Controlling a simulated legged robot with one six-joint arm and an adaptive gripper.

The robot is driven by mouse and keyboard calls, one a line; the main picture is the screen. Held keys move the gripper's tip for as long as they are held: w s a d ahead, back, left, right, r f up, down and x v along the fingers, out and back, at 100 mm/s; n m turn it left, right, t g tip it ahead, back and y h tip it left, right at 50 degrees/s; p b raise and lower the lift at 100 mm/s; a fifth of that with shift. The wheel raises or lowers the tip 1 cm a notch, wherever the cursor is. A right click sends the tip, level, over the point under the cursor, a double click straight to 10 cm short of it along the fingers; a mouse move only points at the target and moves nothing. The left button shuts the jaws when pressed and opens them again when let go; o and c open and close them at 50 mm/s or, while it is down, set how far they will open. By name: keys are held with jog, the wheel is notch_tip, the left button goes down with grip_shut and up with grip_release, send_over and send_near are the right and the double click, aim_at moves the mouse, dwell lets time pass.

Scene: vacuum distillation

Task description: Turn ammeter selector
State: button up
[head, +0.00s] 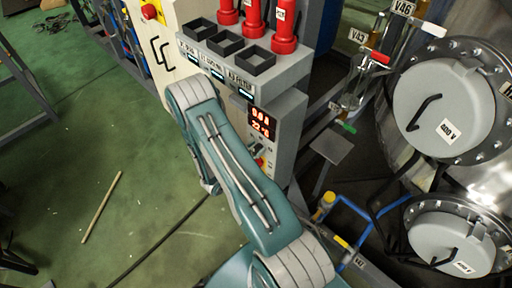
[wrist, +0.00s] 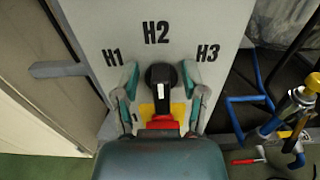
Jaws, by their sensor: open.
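In the wrist view the ammeter selector (wrist: 162,80) is a black knob with a white mark, on a red and yellow base. Its mark points up, toward the H2 label (wrist: 156,32). The H1 label (wrist: 112,57) is at its left and the H3 label (wrist: 208,53) at its right. My gripper (wrist: 160,72) is open, with one finger on each side of the knob. Contact cannot be told. In the head view a small red and yellow part of the selector (head: 261,158) shows beside my arm; my gripper is hidden there.
The selector is on a grey cabinet (head: 288,125) with lit red displays (head: 261,124). Black trays (head: 226,43) and red cylinders (head: 285,28) are on top. Blue pipes (head: 345,215) and round metal hatches (head: 445,108) stand at the right. Open green floor (head: 100,130) lies left.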

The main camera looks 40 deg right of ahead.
grip_shut()
jog(key=shift+f, duration=0.1)
dwell(0.4)
jog(key=n, duration=0.5)
jog(key=shift+w+f+n, duration=0.1)
jog(key=shift+w+n, duration=0.2)
jog(key=shift+w, duration=0.1)
jog(key=shift+w+f+n, duration=0.1)
jog(key=shift+f+n, duration=0.05)
jog(key=shift+n, duration=0.95)
jog(key=shift+w+f+n, duration=0.1)
jog(key=shift+n, duration=1)
